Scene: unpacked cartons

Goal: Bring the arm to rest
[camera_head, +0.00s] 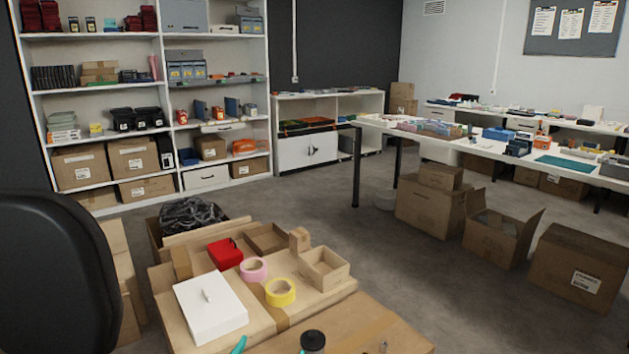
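Neither of my grippers shows in the head view, and no arm can be made out for sure. A low stack of cartons (365,335) with tape along it stands in front of me. On it lie a white flat box (208,318) with a small pale item on top, a red box (225,252), a pink tape roll (253,268) and a yellow tape roll (280,292). An open wooden tray (325,268) sits at its right.
A large black rounded shape (50,270), perhaps a chair back, fills the lower left. Full shelves (95,36) stand behind. A long white table (400,131) is at right, with brown cartons (430,208) below. Grey floor (335,215) lies clear between.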

